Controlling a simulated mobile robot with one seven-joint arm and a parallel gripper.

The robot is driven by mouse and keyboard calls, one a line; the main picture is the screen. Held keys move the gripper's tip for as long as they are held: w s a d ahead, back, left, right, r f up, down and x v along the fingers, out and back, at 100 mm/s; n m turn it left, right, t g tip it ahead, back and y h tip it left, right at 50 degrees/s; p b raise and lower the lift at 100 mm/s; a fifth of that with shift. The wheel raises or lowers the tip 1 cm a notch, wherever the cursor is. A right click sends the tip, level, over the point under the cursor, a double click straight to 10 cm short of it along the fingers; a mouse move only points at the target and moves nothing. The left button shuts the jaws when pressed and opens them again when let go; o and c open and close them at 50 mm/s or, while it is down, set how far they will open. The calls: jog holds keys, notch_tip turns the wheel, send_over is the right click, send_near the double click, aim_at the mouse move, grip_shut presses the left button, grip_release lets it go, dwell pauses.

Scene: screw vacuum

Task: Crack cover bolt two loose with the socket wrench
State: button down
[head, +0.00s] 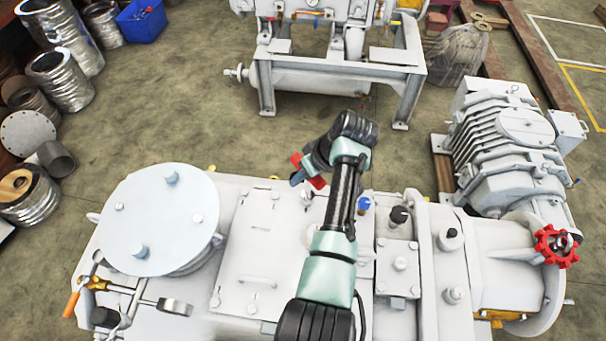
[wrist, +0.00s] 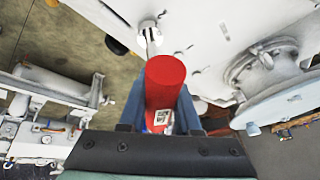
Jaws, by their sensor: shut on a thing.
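My gripper (head: 304,180) is shut on the red handle (head: 312,168) of the socket wrench, above the far edge of the white machine. In the wrist view, the blue fingers of my gripper (wrist: 162,118) hold the red handle (wrist: 165,82). A silver end (wrist: 149,32) shows past the handle, at the edge of a white surface; whether it sits on a bolt I cannot tell. The rectangular cover (head: 262,238) has bolts near its edges, such as one at the near left (head: 215,301). Which bolt is number two is not marked. My arm hides the cover's right side.
A round lid (head: 140,215) with upright bolts stands left of the cover. Black and blue caps and a small plate (head: 399,270) lie right of my arm. A red handwheel (head: 556,246) is at far right. Another machine stands behind, across open floor.

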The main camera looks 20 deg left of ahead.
jog(key=shift+f+b, duration=0.6)
jog(key=shift+f, duration=0.1)
dwell(0.6)
jog(key=shift+n+b, duration=0.3)
jog(key=shift+b, duration=0.05)
jog(key=shift+s+n+g+b, duration=0.1)
jog(key=shift+n+g+b, duration=0.5)
jog(key=shift+n+b, duration=0.5)
jog(key=shift+r+p, duration=2.2)
jog(key=shift+r, duration=0.45)
